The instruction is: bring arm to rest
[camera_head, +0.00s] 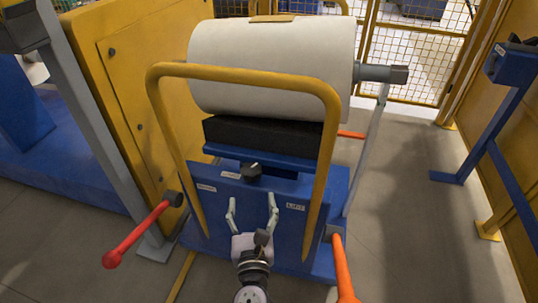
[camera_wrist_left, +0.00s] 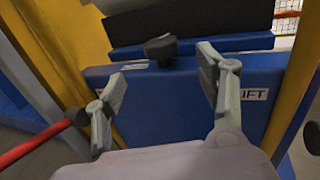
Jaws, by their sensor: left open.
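My left gripper (camera_head: 252,212) is open and empty in front of the blue panel of a lift cart (camera_head: 222,205). In the left wrist view its two fingers (camera_wrist_left: 165,98) stand wide apart with the blue panel behind them. A black knob (camera_head: 252,171) sits on the panel just beyond the fingertips; it also shows in the left wrist view (camera_wrist_left: 160,47), apart from both fingers. My right gripper is in neither view.
A large white roller (camera_head: 270,60) rests on a black block (camera_head: 262,134) on the cart. A yellow hoop handle (camera_head: 240,75) arches over my gripper. A yellow mesh fence (camera_head: 420,60) is behind. Grey floor is open at right.

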